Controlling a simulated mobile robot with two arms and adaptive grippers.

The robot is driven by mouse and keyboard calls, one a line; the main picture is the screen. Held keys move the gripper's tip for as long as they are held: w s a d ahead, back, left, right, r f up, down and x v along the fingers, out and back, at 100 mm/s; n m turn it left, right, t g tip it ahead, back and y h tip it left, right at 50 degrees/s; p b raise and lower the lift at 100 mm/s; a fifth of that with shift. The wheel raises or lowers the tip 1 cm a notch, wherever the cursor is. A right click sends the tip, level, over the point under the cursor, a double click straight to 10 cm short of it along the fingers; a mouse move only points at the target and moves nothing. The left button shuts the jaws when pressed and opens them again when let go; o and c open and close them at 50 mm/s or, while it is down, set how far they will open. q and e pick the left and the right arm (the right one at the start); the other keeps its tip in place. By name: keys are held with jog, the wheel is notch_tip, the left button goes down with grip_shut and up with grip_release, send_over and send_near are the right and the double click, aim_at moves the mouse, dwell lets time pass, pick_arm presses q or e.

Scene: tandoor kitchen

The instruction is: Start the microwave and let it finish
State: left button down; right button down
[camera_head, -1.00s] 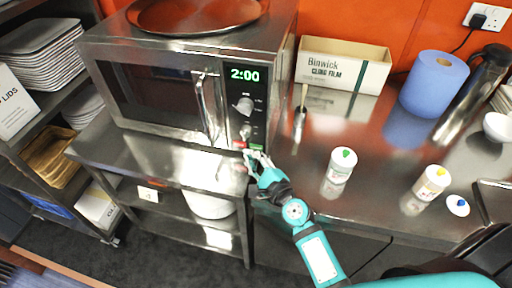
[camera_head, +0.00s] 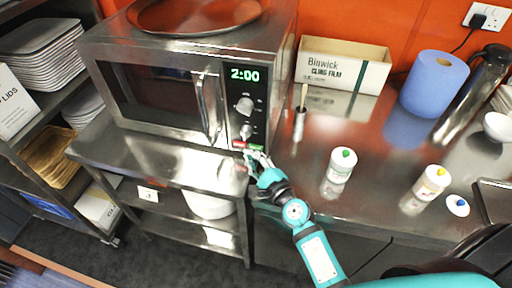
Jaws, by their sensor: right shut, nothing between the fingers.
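The steel microwave (camera_head: 160,95) stands on a steel counter, its door shut. Its green display (camera_head: 245,75) reads 2:00. Below it on the panel are a dial (camera_head: 244,105), a red button (camera_head: 239,145) and a green button (camera_head: 254,147) at the bottom. My right gripper (camera_head: 247,156) is shut and empty, its fingertips right at the lower edge of the panel by the two buttons. I cannot tell whether the fingers touch a button. My left gripper is not in view.
A round steel tray (camera_head: 195,12) lies on top of the microwave. To the right on the counter are a cling film box (camera_head: 342,68), a blue paper roll (camera_head: 434,85) and two white bottles (camera_head: 342,165). A shelf of trays (camera_head: 45,45) stands at the left.

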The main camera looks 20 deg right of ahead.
jog(key=shift+w, duration=0.1)
jog(key=shift+w+d, duration=0.25)
